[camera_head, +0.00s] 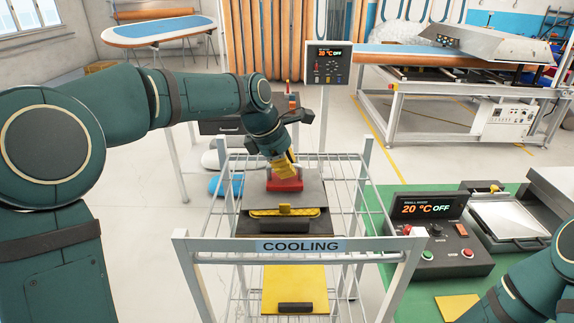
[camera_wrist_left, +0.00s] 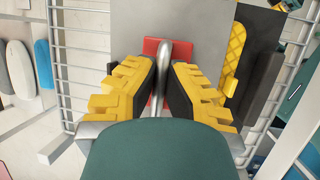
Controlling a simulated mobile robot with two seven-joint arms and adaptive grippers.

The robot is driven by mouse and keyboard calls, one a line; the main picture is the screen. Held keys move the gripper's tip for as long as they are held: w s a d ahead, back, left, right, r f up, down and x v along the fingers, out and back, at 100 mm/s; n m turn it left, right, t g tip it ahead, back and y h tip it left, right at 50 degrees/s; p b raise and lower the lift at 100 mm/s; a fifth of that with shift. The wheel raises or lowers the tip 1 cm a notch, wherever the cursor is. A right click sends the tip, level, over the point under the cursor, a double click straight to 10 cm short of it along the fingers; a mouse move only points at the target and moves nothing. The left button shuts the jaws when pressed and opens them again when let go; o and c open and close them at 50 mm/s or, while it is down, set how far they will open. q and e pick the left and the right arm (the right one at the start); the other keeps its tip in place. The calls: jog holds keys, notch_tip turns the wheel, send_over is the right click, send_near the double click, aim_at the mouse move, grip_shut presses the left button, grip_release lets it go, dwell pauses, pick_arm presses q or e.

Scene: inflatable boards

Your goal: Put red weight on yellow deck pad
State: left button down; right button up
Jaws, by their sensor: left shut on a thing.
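The red weight (camera_head: 285,182) sits on a dark grey plate at the top of the cooling rack. It also shows in the left wrist view (camera_wrist_left: 151,46), under a metal handle bar. My left gripper (camera_head: 282,164) points down over the weight, its yellow fingers shut on that handle; the fingers (camera_wrist_left: 168,85) partly cover the weight. A yellow textured pad (camera_head: 272,213), which looks like the deck pad, lies in front of the weight and also shows at the right in the wrist view (camera_wrist_left: 235,58). My right arm shows at lower right; its gripper is out of view.
The rack's front rail (camera_head: 215,245) carries a COOLING sign. A yellow sheet (camera_head: 295,283) with a black bar lies lower in the rack. At right, a control box (camera_head: 436,240) and another yellow piece (camera_head: 457,306) are on a green surface.

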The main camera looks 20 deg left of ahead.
pick_arm(q)
jog(key=shift+f, duration=0.4)
jog(key=c, duration=1.1)
grip_release()
jog(key=shift+o, duration=0.2)
